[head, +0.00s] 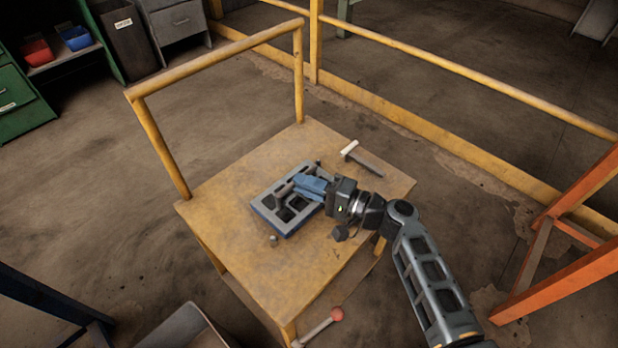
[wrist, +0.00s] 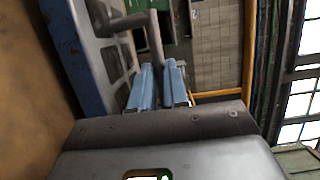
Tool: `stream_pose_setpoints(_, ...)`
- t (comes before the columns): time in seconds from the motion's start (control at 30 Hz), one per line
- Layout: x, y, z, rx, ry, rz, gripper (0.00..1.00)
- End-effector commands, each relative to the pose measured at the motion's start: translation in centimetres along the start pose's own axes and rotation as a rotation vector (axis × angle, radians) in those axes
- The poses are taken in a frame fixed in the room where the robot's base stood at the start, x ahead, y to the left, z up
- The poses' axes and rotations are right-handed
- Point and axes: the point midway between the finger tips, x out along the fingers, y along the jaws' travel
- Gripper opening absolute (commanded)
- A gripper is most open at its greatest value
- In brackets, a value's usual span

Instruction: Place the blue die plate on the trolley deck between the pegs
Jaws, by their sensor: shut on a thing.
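The die plate (head: 272,216) has a grey, slotted top face and a blue edge. It lies flat on, or just above, the yellow trolley deck (head: 225,235); I cannot tell which. My gripper (head: 303,188) reaches in from the right and is shut on the plate's grey bar handle. In the wrist view the blue fingers (wrist: 160,85) close near the handle (wrist: 152,35), with the plate (wrist: 85,45) at left. A small grey peg (head: 273,240) stands at the plate's near side. Another peg (head: 318,163) shows at its far side, partly hidden.
A hammer-like tool (head: 362,158) with a pale head lies on the deck behind my gripper. A yellow rail (head: 220,58) rises along the deck's far left side. The deck's left and near parts are bare. An orange frame (head: 570,240) stands at right.

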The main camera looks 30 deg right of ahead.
Motion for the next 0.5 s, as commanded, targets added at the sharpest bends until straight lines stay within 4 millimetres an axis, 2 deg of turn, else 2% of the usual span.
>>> stream_pose_setpoints(0.13, 0.06, 0.84, -0.14, -0.003, 0.0, -0.006, 0.0)
stream_pose_setpoints(0.5, 0.04, 1.12, -0.11, -0.004, 0.0, -0.006, 0.0)
